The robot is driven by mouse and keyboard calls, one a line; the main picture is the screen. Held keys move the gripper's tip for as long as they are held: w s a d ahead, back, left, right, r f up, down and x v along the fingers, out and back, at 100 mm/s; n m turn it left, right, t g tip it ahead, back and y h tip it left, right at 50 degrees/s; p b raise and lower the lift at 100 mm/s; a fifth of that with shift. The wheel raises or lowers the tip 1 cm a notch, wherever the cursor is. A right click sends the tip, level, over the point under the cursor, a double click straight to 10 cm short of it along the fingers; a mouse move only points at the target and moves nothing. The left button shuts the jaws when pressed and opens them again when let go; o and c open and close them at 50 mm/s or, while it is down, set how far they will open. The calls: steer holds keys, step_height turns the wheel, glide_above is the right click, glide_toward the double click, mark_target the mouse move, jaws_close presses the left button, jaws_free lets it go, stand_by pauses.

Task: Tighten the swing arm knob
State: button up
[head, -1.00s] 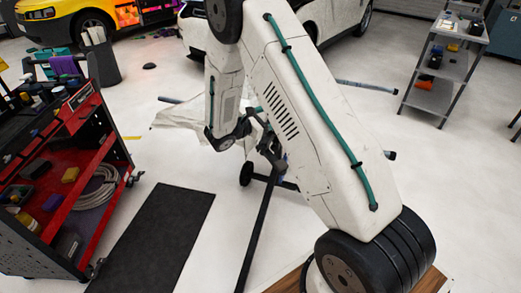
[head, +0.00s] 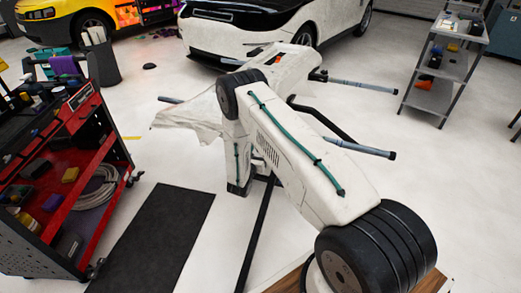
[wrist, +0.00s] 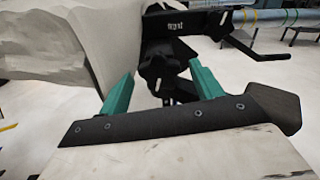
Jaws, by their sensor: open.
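My gripper (wrist: 161,72) is open in the wrist view, its two teal fingers spread with nothing held between them. A black lobed knob (wrist: 157,68) shows beyond the fingertips, in the gap between them; I cannot tell the exact distance. It sits by a black bracket (wrist: 185,25) with light lettering, part of the swing arm stand. In the head view the stand shows as a black leg (head: 257,232) and a black arm (head: 325,120), with grey-blue bars (head: 362,85). My arm hides the knob and my gripper there.
A whitish sheet (head: 185,120) drapes over the stand and fills the wrist view's upper left. A red tool cart (head: 75,185) and black mat (head: 155,235) are at left. A white car (head: 215,38) stands behind, a grey shelf cart (head: 440,65) at right.

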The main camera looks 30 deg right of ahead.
steer(key=shift+x, duration=1.15)
steer(key=shift+c, duration=0.4)
steer(key=c, duration=0.9)
steer(key=shift+m, duration=0.8)
steer(key=o, duration=1)
